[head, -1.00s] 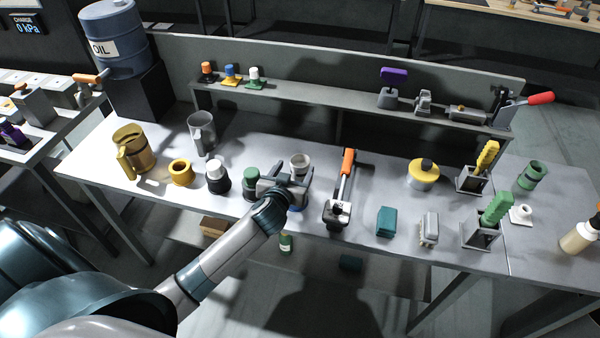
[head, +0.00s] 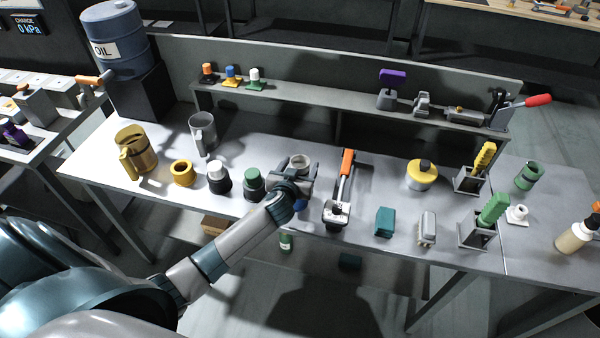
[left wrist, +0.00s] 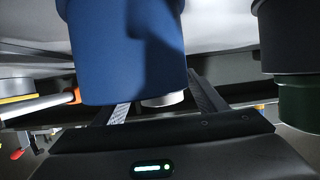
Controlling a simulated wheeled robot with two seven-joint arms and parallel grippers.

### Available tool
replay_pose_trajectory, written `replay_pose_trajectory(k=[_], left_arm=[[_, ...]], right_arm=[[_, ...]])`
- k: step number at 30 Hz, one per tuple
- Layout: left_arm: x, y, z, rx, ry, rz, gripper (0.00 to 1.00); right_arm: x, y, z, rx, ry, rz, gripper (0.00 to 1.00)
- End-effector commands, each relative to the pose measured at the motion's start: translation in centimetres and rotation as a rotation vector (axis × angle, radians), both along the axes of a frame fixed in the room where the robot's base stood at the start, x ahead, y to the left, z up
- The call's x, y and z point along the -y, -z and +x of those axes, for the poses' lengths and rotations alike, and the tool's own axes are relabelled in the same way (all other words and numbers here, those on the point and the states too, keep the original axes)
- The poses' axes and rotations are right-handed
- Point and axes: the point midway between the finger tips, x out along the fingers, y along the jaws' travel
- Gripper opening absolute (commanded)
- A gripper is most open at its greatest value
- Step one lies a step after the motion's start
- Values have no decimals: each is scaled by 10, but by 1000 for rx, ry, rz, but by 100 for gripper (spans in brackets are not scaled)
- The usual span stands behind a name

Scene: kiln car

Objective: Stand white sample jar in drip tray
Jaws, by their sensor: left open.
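A dark jar with a white cap (head: 217,177) stands upright on the bench, left of a dark jar with a green cap (head: 253,184); it is the closest match I see to the white sample jar. My left gripper (head: 297,182) is open to the right of both, over a blue cylinder (head: 301,204) mostly hidden by it. In the left wrist view the blue cylinder (left wrist: 125,50) fills the space before the open fingers; I cannot tell whether they touch it. A pale round cup (head: 300,162) stands just behind. I cannot identify a drip tray. My right gripper is not in view.
A clamp with an orange handle (head: 347,165) stands close right of the gripper. A shelf (head: 340,107) runs behind. Bench is clear between the clamp and the yellow tin (head: 422,175).

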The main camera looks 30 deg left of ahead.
Motion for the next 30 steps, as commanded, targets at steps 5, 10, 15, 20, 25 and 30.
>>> replay_pose_trajectory(k=[5, 10, 15, 20, 25, 30], left_arm=[[0, 1, 2, 0, 0, 0, 65], [-1, 1, 1, 0, 0, 0, 65], [-1, 1, 1, 0, 0, 0, 65], [-1, 1, 1, 0, 0, 0, 29], [-1, 0, 2, 1, 0, 0, 15], [-1, 0, 2, 1, 0, 0, 15]], right_arm=[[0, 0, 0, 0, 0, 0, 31], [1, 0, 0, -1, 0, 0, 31], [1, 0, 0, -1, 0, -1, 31], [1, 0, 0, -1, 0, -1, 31], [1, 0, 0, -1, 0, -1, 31], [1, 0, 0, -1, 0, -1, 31]])
